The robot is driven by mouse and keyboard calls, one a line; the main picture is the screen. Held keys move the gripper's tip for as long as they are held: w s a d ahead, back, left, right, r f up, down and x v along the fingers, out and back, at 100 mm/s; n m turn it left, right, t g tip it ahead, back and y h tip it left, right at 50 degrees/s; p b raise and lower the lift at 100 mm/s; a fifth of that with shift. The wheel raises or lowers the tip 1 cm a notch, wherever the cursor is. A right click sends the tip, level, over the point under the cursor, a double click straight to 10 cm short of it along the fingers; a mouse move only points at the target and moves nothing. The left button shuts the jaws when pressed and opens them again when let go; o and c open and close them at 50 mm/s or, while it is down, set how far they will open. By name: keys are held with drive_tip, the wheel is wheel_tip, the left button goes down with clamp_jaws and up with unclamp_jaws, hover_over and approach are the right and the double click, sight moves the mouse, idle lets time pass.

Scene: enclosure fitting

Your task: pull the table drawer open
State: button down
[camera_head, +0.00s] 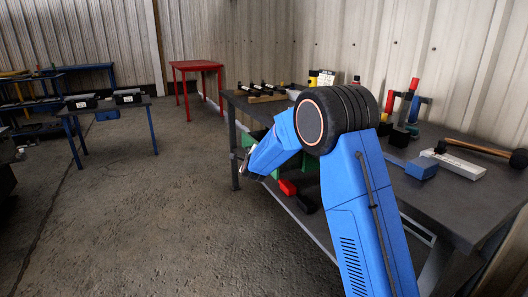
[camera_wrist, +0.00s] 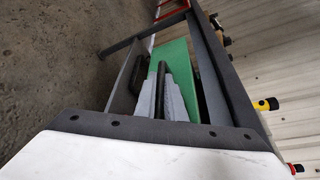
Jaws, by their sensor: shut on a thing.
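The grey table (camera_head: 455,205) stands at the right, and its dark edge (camera_wrist: 228,75) runs along the right of the wrist view. My gripper (camera_head: 247,165) is low at the table's front side, partly hidden by my blue arm. A green surface (camera_wrist: 178,55) shows beside the panel. How far the drawer stands out is hard to tell.
A red block (camera_head: 288,187) and a black one lie under the table. Clamps, a blue block (camera_head: 421,168) and a mallet (camera_head: 485,151) are on its top. A red table (camera_head: 196,66) stands behind, a dark table (camera_head: 105,105) at left.

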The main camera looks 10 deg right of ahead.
drive_tip(key=s+a, duration=0.3)
drive_tip(key=a, duration=0.7)
drive_tip(key=shift+s, duration=0.15)
drive_tip(key=shift+f, duration=0.1)
drive_tip(key=c, duration=2.1)
unclamp_jaws()
drive_tip(key=v, duration=1.7)
drive_tip(key=shift+s, duration=0.2)
